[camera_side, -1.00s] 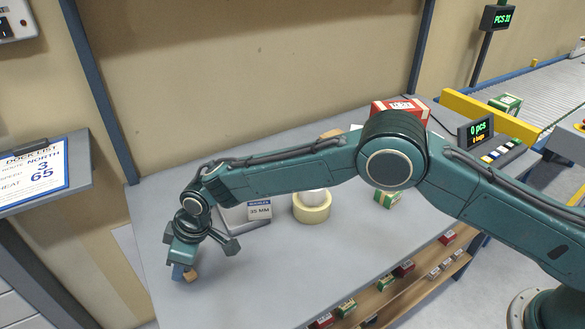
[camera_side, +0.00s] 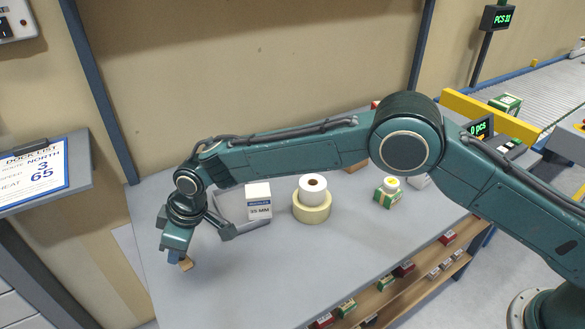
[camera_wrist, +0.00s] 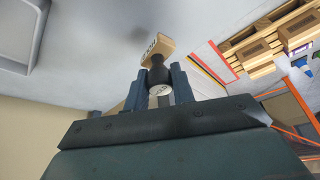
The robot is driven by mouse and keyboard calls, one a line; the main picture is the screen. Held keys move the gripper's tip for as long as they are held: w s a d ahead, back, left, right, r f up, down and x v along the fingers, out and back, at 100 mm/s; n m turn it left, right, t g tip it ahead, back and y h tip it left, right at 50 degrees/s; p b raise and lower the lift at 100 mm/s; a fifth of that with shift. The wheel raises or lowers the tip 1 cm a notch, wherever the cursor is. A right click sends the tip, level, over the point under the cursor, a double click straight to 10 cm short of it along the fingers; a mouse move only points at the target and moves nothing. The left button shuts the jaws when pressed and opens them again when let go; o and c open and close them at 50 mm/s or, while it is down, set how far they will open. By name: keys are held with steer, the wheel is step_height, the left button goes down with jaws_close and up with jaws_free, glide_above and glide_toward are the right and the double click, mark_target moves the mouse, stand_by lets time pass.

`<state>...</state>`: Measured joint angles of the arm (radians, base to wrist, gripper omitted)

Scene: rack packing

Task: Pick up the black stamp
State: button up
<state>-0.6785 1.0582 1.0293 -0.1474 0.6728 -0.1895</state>
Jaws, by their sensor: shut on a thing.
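The black stamp has a dark rounded handle (camera_wrist: 159,76) and a pale wooden block with dark lettering (camera_wrist: 156,48). In the wrist view my gripper (camera_wrist: 160,88) has one blue finger on each side of the handle and is shut on it. In the side view my gripper (camera_side: 176,258) is at the left part of the table, pointing down. The stamp's wooden block (camera_side: 186,265) shows at the fingertips, seemingly a little above the tabletop. The handle is hidden there by the fingers.
A grey tray (camera_side: 245,233) with a white 35 MM box (camera_side: 258,203) stands to the gripper's right. Beyond are stacked rolls (camera_side: 312,208) and a green box (camera_side: 387,199). The table's front (camera_side: 255,285) is clear. A shelf with small boxes (camera_side: 403,268) runs below its edge.

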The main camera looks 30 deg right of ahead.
step_height(320, 180, up, 16)
steer(key=shift+f, duration=0.15)
steer(key=shift+d, duration=0.15)
stand_by(0.7)
